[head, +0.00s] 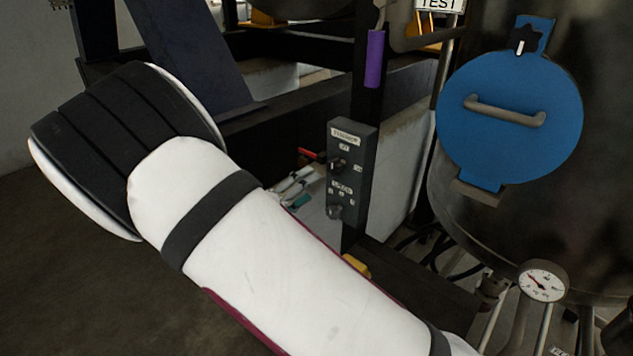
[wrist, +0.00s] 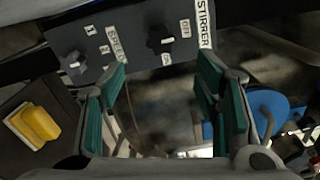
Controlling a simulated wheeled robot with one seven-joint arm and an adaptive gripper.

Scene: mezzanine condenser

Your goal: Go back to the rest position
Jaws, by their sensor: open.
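My gripper shows in the wrist view (wrist: 162,98), with its two green-padded fingers spread apart and nothing between them. The grey stirrer control box (wrist: 85,50) lies just beyond the fingertips there, with a speed knob and an on/off knob. I cannot tell from this view whether the fingers touch it. In the head view the same box (head: 350,165) is mounted on a dark post, and my white arm crosses the lower left and middle. In that view my gripper is mostly hidden behind the arm; a bit of it shows left of the box.
A dark tank with a round blue hatch (head: 511,121) and a pressure gauge (head: 543,282) stands at the right. A purple-sleeved handle (head: 374,60) hangs above the box. A yellow block (wrist: 39,123) sits at the left of the wrist view. Open floor (head: 70,270) lies at the left.

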